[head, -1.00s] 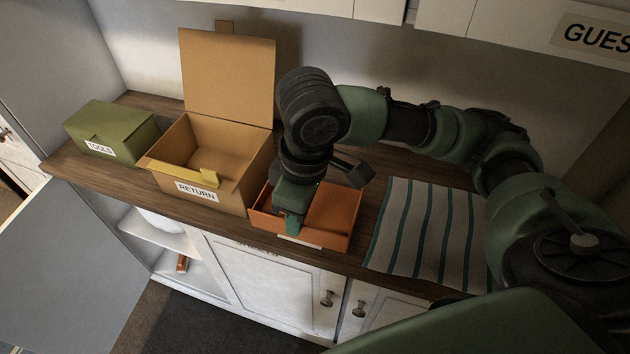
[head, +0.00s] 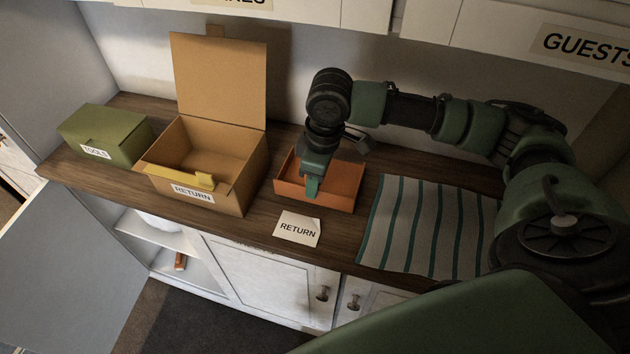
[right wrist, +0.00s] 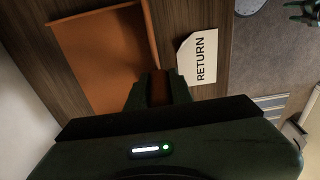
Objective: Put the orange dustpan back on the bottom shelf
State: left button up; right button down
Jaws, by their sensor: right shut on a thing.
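My right gripper (head: 311,188) is shut on the near wall of an open orange tray (head: 343,183) on the wooden counter. In the right wrist view its fingers (right wrist: 158,90) pinch the wall of the tray (right wrist: 100,55). A small orange thing (head: 180,262) stands on the bottom shelf (head: 200,278) of the open cabinet under the counter, at left. It may be the dustpan; it is too small to tell.
A RETURN card (head: 297,229) lies in front of the tray. An open cardboard box (head: 240,187) stands left of it, a green TOOLS box (head: 107,135) farther left. A striped cloth (head: 425,230) lies at right. The cabinet door (head: 75,260) hangs open.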

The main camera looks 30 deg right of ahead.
jog(key=shift+w+d+f, duration=0.15)
jog(key=shift+d+f, duration=0.05)
jog(key=shift+f, duration=0.4)
jog(key=c, duration=1.6)
grip_release()
jog(key=shift+f+p, duration=0.1)
jog(key=shift+p, duration=0.2)
jog(key=o, duration=0.3)
jog(key=shift+o, duration=0.2)
